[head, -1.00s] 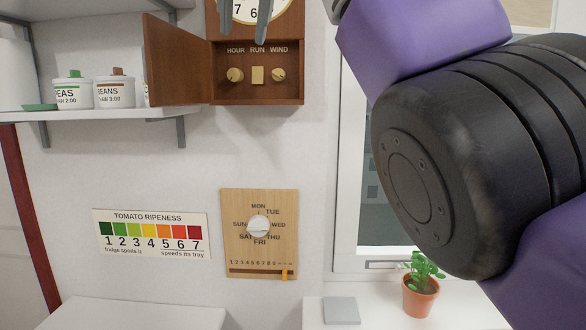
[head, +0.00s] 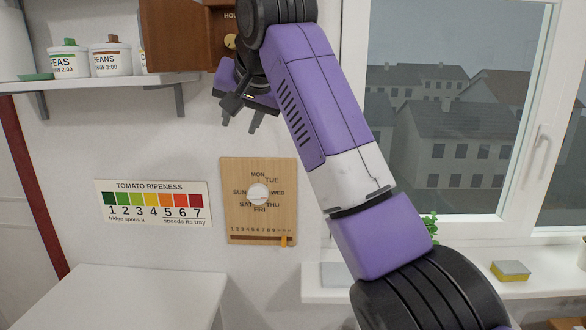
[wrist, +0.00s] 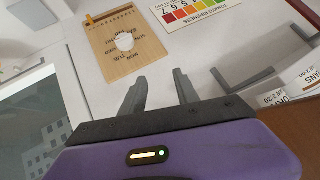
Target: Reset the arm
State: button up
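My gripper (head: 240,115) hangs in front of the wall in the head view, below the open brown cabinet and above the wooden day board. Its two fingers point down and stand apart. In the wrist view my gripper (wrist: 162,88) shows its two grey fingers spread with nothing between them. My purple and white arm crosses the middle of the head view and hides much of the cabinet.
The wooden day board (head: 235,220) with a white dial and the tomato ripeness chart (head: 153,216) are on the wall. A shelf (head: 120,80) holds labelled jars. The cabinet door (head: 177,38) stands open. A window (head: 450,110) and sill with a sponge (head: 510,271) are at right.

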notch_tip(320, 180, down, 27)
jog(key=d+y, duration=0.1)
jog(key=d, duration=0.1)
jog(key=s+d+f+t, duration=0.1)
jog(key=s+d+f, duration=0.25)
jog(key=f, duration=0.35)
jog(key=s+d+f+t, duration=0.1)
jog(key=s+d+f, duration=0.1)
jog(key=s+f, duration=0.35)
jog(key=s+d+f+t, duration=0.1)
jog(key=s+d+f, duration=0.25)
jog(key=f, duration=0.45)
jog(key=s+d+f+h, duration=0.15)
jog(key=s+d, duration=0.25)
jog(key=s, duration=0.4)
jog(key=s+d+f+m+t+h, duration=0.15)
jog(key=s+d, duration=0.25)
jog(key=s, duration=0.5)
jog(key=s+d+f, duration=0.3)
jog(key=s+d, duration=0.1)
jog(key=s, duration=0.4)
jog(key=s+d+r+n+h, duration=0.1)
jog(key=s+d+r, duration=0.2)
jog(key=s+r, duration=0.3)
jog(key=s+d+r+t+h, duration=0.1)
jog(key=s+d+r, duration=0.3)
jog(key=s, duration=0.8)
notch_tip(320, 180, up, 2)
jog(key=shift+s+n, duration=0.3)
jog(key=shift+n, duration=0.05)
